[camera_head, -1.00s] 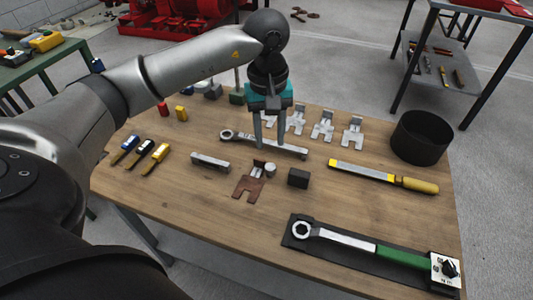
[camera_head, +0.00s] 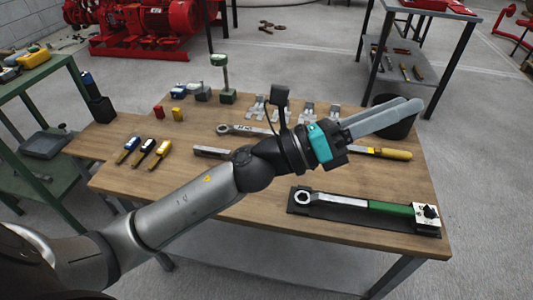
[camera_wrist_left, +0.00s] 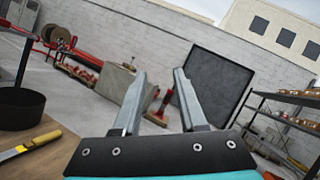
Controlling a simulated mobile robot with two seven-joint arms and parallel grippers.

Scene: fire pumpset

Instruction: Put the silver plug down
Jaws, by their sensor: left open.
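My left gripper (camera_head: 411,103) is raised over the right part of the wooden table (camera_head: 330,235) and points to the right, away from the tabletop tools. Its two grey fingers are apart in the left wrist view (camera_wrist_left: 160,71), with nothing between them. I cannot see the silver plug now; my left forearm and wrist cover the middle of the table. My right gripper is not in view.
A black round bin (camera_head: 400,128) stands behind the fingers, with a yellow-handled file (camera_head: 394,154) near it. A green-handled torque wrench (camera_head: 370,206) lies in front. Yellow and blue markers (camera_head: 145,150), a ring spanner (camera_head: 243,130) and silver shims (camera_head: 307,111) occupy other spots.

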